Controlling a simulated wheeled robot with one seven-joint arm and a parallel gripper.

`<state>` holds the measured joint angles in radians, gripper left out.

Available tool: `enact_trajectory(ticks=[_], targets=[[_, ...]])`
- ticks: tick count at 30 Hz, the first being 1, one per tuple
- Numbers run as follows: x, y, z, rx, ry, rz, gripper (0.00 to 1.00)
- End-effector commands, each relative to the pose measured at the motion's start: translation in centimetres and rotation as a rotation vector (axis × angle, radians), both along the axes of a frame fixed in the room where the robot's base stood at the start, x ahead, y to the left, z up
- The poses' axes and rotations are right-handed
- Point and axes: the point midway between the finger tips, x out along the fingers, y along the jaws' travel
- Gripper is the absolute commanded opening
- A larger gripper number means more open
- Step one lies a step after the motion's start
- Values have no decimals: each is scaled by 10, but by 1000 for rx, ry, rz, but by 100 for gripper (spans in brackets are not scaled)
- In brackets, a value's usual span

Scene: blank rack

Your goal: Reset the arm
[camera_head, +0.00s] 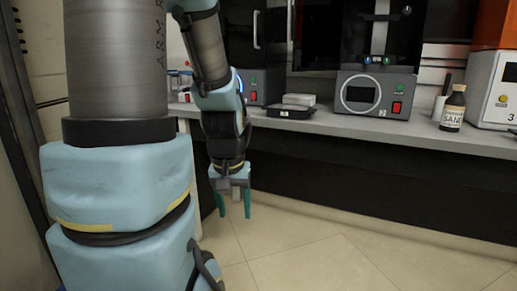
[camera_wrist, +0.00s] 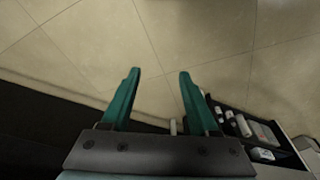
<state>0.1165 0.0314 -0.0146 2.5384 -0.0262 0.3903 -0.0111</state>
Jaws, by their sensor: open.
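My gripper (camera_head: 233,204) hangs below the bench level in the head view, in front of the dark bench front, with its fingers pointing down over the tiled floor. In the wrist view my gripper (camera_wrist: 157,100) shows two green fingers spread apart with nothing between them. My arm reaches down from the upper left of the head view.
A grey bench (camera_head: 330,123) runs along the back. The tiled floor (camera_head: 340,250) is clear.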

Motion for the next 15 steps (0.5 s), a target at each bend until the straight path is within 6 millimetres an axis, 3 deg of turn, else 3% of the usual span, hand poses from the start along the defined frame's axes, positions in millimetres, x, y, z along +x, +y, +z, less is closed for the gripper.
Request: enact_trajectory(ticks=[2,3,11,15], targets=[[-21,15,2,22,53,0,61],[-18,12,17,20,45,-3,61],[-16,11,71,18,42,-2,61],[-16,11,113,18,41,-2,61]])
